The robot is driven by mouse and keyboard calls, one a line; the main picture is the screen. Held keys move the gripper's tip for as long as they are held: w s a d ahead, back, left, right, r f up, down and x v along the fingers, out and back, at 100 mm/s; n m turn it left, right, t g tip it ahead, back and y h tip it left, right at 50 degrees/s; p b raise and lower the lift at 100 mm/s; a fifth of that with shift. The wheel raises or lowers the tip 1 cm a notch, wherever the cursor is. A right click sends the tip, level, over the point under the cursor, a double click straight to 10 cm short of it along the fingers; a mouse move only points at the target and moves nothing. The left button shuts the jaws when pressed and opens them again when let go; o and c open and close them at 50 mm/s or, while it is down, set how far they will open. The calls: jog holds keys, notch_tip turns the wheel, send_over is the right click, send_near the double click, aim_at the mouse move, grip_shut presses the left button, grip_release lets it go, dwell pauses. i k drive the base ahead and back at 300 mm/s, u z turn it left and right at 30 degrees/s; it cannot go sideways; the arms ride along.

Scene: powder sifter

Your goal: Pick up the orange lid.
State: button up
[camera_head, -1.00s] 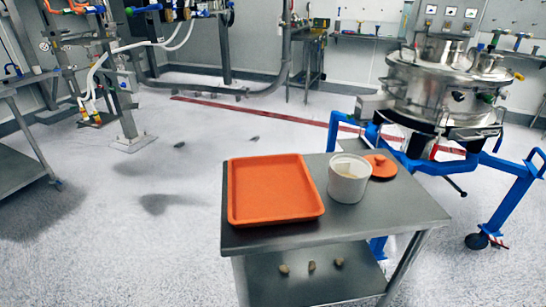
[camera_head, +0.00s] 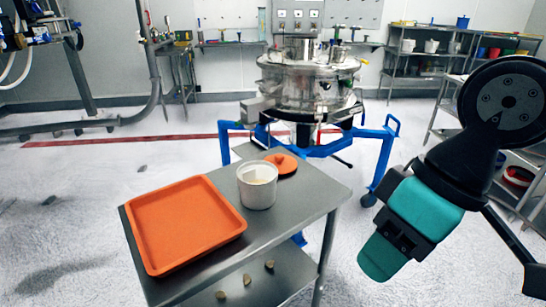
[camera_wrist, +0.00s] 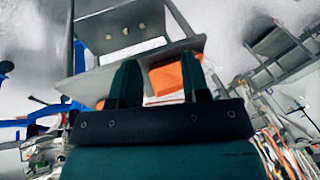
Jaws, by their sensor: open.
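The orange lid (camera_head: 285,165) is a round disc with a small knob. It lies flat on the metal table (camera_head: 305,195), just behind and to the right of a white pot (camera_head: 257,187), in the head view. My gripper (camera_head: 380,260) hangs to the right of the table, apart from the lid, pointing down and left. In the wrist view its two teal fingers (camera_wrist: 160,66) are spread with nothing seen held between them. The lid cannot be made out clearly in the wrist view.
An orange tray (camera_head: 185,222) fills the table's left side. Several small brown lumps (camera_head: 247,280) lie on the lower shelf. A steel sifter (camera_head: 308,85) on a blue frame (camera_head: 385,165) stands behind. Shelving (camera_head: 425,68) is at the back right.

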aim_at(286, 165)
jog(key=i, duration=1.4)
